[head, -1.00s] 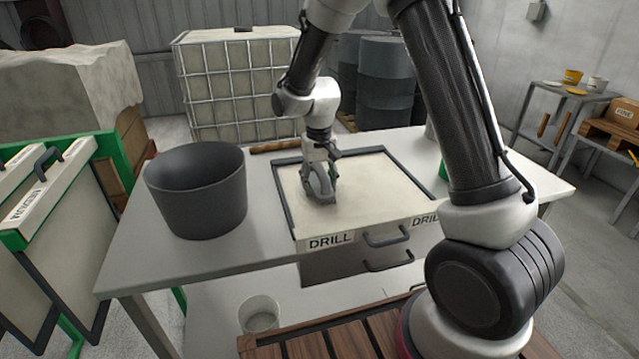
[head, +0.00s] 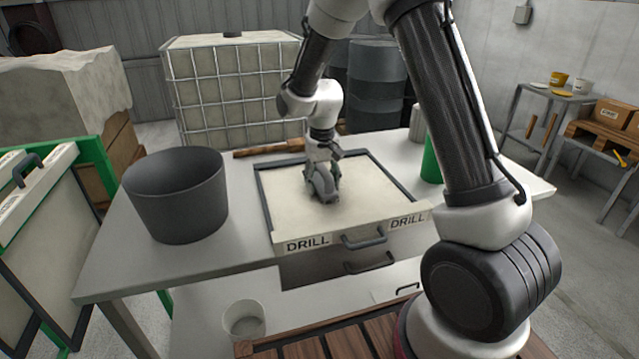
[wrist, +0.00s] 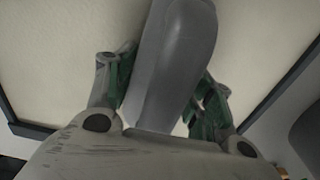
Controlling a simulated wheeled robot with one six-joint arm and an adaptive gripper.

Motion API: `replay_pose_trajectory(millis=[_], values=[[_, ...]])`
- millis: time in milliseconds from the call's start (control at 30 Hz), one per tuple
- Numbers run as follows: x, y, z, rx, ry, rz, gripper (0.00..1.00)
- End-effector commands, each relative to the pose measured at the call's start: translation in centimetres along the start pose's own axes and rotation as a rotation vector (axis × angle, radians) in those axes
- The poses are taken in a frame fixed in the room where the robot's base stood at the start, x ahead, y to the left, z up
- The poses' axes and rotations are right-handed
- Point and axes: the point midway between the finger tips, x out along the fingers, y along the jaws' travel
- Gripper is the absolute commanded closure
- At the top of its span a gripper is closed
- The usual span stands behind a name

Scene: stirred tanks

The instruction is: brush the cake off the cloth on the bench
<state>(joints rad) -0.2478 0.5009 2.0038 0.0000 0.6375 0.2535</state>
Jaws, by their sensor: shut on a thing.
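A pale cloth (head: 285,191) in a dark-edged frame marked DRILL lies flat on the bench (head: 232,250). Its surface looks even and beige, and I cannot tell cake from cloth. My gripper (head: 323,178) is over the middle of the cloth, pointing down. It is shut on a grey rounded tool (head: 322,186), seemingly the brush. In the wrist view the tool (wrist: 175,60) sits between the green-padded fingers, with pale cloth (wrist: 60,50) around it. The tool's lower edge is hidden, so I cannot tell if it touches the cloth.
A big dark grey tub (head: 175,205) stands on the bench left of the cloth. A green bottle (head: 431,160) stands at the right, partly behind my arm. A brown bar (head: 268,149) lies behind the cloth. A pale bucket (head: 244,322) is below the bench front.

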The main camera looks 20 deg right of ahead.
Motion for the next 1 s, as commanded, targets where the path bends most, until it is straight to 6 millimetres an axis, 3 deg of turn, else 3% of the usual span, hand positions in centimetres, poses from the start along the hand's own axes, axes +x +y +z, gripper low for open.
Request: replay_pose_trajectory(millis=[100,200,700,1000], values=[[-0.3,0.3,-0.1,-0.001,0.000,0.000,0.73],[-2.6,0.4,-0.2,-0.001,0.006,-0.001,0.73],[-7.0,1.2,-0.1,0.001,0.003,-0.001,0.73],[-8.5,1.4,0.1,0.002,0.001,0.000,0.73]])
